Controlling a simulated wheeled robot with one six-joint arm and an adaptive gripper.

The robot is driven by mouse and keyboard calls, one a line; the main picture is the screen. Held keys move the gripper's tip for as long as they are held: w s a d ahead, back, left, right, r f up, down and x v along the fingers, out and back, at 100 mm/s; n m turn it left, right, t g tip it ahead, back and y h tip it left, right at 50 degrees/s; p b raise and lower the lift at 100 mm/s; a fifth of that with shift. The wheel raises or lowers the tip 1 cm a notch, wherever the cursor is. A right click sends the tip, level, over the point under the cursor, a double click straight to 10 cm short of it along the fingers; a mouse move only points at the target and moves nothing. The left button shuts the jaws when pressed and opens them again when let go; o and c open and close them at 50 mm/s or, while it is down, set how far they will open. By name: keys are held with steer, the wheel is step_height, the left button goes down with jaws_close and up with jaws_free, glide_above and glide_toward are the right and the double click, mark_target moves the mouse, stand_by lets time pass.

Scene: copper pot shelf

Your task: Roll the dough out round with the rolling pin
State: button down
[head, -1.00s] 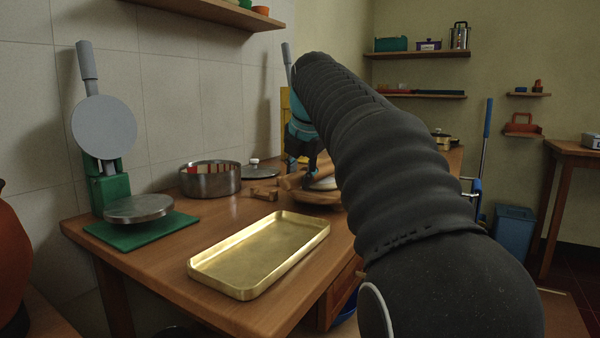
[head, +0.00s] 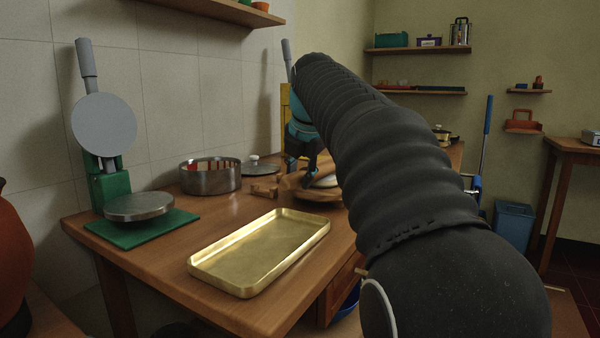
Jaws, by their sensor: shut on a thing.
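My gripper (head: 307,178) is at the back of the wooden table, small and partly behind my dark arm. It points down and is shut on the wooden rolling pin (head: 290,181), of which only the left part shows. The pale dough (head: 328,181) lies on a round wooden board (head: 318,195), just right of the gripper. My arm hides the right side of the dough and board. Whether the pin touches the dough, I cannot tell.
A brass tray (head: 262,252) lies at the table's front. A steel pot (head: 210,177), a lid (head: 258,166) and a small wooden piece (head: 264,191) stand left of the board. A press on a green base (head: 140,228) is at far left.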

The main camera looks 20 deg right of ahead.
steer(key=shift+r, duration=0.1)
step_height(320, 180, up, 6)
steer(key=p, duration=0.6)
stand_by(0.7)
steer(key=f+b, duration=0.2)
steer(key=f, duration=0.1)
steer(key=shift+s+d+b, duration=0.3)
steer(key=shift+s+b, duration=0.1)
steer(key=shift+s+d+f+b, duration=0.2)
steer(key=shift+s+f+b, duration=0.05)
steer(key=shift+f+b, duration=0.4)
steer(key=shift+s+d+f+b, duration=0.2)
steer(key=shift+f+b, duration=0.3)
steer(key=shift+f, duration=0.1)
steer(key=shift+f+b, duration=0.35)
steer(key=shift+f, duration=0.45)
stand_by(0.3)
